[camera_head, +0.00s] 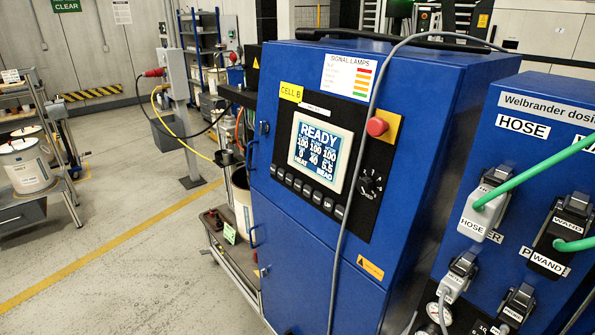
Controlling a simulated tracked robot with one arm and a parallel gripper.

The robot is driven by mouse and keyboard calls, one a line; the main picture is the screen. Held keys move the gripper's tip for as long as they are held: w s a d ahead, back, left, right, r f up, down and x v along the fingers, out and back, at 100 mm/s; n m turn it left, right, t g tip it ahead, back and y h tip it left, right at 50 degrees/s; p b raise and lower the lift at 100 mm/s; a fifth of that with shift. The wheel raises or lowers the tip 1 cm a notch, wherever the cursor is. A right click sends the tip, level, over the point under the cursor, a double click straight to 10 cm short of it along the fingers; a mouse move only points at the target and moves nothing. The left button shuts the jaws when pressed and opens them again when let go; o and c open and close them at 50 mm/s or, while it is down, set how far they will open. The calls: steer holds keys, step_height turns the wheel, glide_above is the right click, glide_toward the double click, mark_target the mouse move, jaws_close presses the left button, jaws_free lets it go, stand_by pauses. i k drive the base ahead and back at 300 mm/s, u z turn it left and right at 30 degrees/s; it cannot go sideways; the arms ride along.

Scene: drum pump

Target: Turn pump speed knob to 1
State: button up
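A small black rotary knob (370,187) sits on the black panel of a blue cabinet (300,240), right of a lit screen (321,152). Marks ring the knob, but they are too small to read, so I cannot tell its setting or whether it is the pump speed knob. The screen reads READY, with rows of numbers below. A red mushroom button (377,127) on a yellow plate is above the knob. A row of dark buttons (308,190) runs under the screen. My gripper is not in view.
A grey cable (350,190) hangs down the cabinet front, just left of the knob. A second blue unit (535,90) with HOSE and WAND connectors and green hoses (545,165) stands at right. The floor (130,240) at left is mostly clear beside a cart with a bucket (27,168).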

mark_target(364, 185)
steer(key=u, duration=0.35)
steer(key=i, duration=0.9)
steer(key=u, duration=0.25)
